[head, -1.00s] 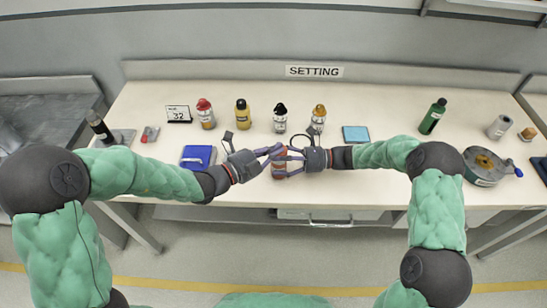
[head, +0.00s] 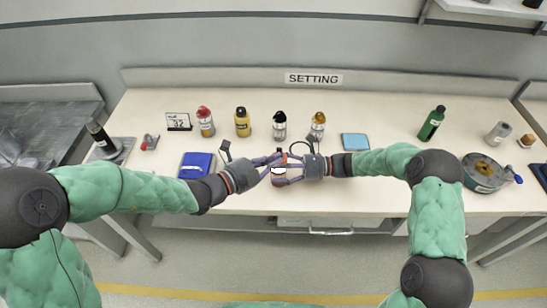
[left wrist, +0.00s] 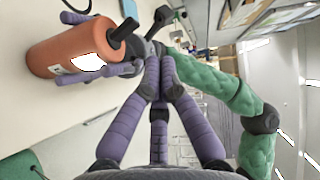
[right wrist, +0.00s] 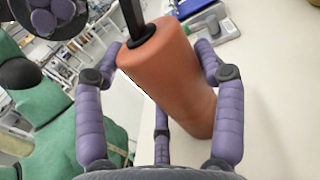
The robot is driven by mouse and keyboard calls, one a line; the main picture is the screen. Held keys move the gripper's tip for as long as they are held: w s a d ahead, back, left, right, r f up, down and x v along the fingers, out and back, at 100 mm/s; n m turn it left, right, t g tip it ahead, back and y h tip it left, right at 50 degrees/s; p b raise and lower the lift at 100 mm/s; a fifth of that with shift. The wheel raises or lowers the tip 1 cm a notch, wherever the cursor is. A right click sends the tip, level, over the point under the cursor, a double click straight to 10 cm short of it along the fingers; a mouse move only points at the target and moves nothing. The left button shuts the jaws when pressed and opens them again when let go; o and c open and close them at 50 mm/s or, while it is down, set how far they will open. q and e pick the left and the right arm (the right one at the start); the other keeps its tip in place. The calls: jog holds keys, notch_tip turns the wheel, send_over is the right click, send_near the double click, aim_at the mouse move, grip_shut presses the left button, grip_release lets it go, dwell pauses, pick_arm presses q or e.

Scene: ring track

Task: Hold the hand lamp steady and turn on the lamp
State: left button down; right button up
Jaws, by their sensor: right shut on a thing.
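The hand lamp is an orange cylinder with a black top and a dark stalk; in the head view the lamp (head: 281,170) is at the table's front middle, between my grippers and partly hidden. It shows a bright white patch, also on its side in the left wrist view (left wrist: 70,50). My right gripper (head: 289,168) is shut around the lamp body (right wrist: 175,75), a finger on each side in the right wrist view. My left gripper (head: 273,162) is beside the lamp, its purple fingers (left wrist: 160,62) drawn together with nothing seen between them.
A blue box (head: 197,166) lies left of my left gripper. Several bottles, one red-capped (head: 206,122), stand behind. A blue pad (head: 355,142) and a green bottle (head: 432,123) are to the right.

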pick_arm(q)
jog(key=r+v, duration=0.1)
jog(key=v, duration=1)
jog(key=shift+d+r, duration=0.3)
jog(key=shift+r, duration=0.05)
pick_arm(e)
jog(key=o, duration=1.4)
jog(key=shift+d, duration=0.1)
